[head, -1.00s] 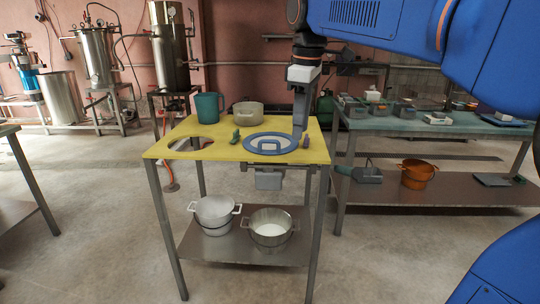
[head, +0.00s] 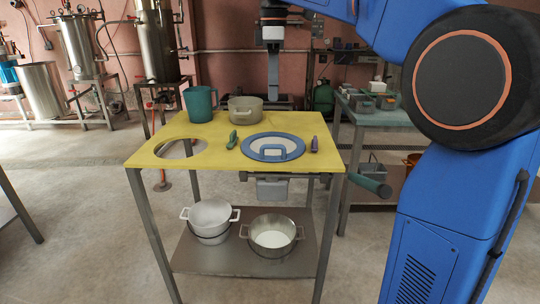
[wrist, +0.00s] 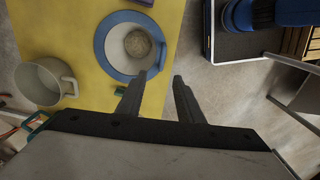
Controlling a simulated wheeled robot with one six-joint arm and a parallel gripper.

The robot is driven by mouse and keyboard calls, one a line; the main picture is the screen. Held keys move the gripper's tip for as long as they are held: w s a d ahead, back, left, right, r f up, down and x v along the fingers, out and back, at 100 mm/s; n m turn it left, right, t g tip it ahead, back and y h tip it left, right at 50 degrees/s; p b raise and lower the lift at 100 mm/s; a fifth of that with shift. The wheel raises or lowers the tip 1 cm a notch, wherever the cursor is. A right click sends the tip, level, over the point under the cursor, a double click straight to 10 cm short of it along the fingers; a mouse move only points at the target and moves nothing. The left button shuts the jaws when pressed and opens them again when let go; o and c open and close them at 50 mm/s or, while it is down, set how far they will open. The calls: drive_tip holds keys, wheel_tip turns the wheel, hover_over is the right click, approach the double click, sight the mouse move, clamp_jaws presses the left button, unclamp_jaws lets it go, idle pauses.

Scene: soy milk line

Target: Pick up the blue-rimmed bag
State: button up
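The blue-rimmed bag (head: 265,157) sits in the yellow tabletop near its front edge, a blue ring with a blue loop handle and pale cloth inside.
The yellow table (head: 215,131) also has an open round hole at left, a teal jug (head: 199,104), a beige pot (head: 250,110), and small green (head: 233,140) and purple (head: 314,144) items flanking the bag. Two pots stand on the lower shelf. Another bench is at right.

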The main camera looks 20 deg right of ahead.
hover_over(273, 146)
drive_tip(key=w, duration=0.1)
wheel_tip(273, 146, down, 12)
drive_tip(key=shift+d+r, duration=0.1)
drive_tip(key=shift+d, duration=0.05)
drive_tip(key=shift+s+f, duration=0.2)
drive_tip(key=shift+f, duration=2.55)
clamp_jaws()
